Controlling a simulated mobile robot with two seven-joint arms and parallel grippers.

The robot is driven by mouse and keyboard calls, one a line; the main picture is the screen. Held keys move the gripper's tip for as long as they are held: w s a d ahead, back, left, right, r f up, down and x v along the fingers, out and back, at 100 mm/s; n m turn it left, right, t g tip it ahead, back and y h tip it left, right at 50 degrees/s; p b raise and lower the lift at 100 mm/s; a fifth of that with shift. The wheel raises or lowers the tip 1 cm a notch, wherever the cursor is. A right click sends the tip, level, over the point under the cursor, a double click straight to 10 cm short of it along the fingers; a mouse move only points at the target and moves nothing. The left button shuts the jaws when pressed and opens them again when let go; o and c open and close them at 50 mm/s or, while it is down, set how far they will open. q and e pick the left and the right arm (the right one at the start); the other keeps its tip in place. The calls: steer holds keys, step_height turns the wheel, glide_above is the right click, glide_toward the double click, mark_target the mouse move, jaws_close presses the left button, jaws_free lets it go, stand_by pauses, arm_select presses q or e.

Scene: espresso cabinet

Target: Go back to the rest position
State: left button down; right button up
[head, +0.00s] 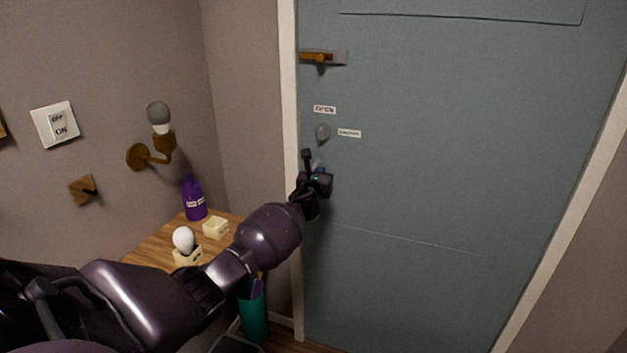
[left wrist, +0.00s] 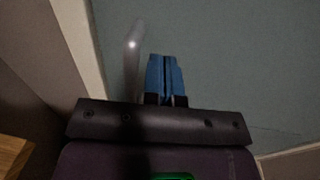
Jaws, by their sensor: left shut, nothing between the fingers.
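My left gripper (head: 316,166) is in front of the blue-grey door (head: 430,180), just below a small round lock knob (head: 322,131). In the left wrist view its blue fingers (left wrist: 165,78) are together with nothing between them. A grey metal piece (left wrist: 134,60) stands just left of the fingers in that view; I cannot tell whether they touch. My left arm reaches in from the lower left, over the small wooden table. My right gripper is not in view.
The door has a lever handle (head: 320,57) above the knob. The wooden table (head: 150,251) holds a white bulb (head: 183,239), a cream block (head: 215,228) and a purple bottle (head: 194,199). A wall lamp (head: 160,135) and a switch (head: 56,124) are on the left wall.

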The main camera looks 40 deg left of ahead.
arm_select(q)
steer(key=shift+p+v, duration=0.35)
steer(key=shift+v, duration=2.35)
steer(key=shift+a, duration=0.15)
steer(key=d+r+n+h, duration=0.1)
steer(key=d+n+h, duration=0.2)
steer(key=d+n, duration=0.65)
steer(key=s+d+f+n+h, duration=0.3)
steer(key=s+d+f+n, duration=0.4)
steer(key=s+n, duration=0.4)
steer(key=s+d+f+n+g, duration=0.1)
steer(key=s+d+f+n, duration=0.1)
steer(key=s+f, duration=0.3)
steer(key=s+d+f+n+g, duration=0.1)
steer(key=s+f+n, duration=0.3)
steer(key=s, duration=0.8)
steer(key=s+d+f+n+g, duration=0.2)
steer(key=s+f+n, duration=0.2)
steer(key=s+f, duration=0.4)
steer(key=shift+s+d+g+h, duration=0.3)
steer(key=shift+s+g+h, duration=0.1)
steer(key=shift+s, duration=0.45)
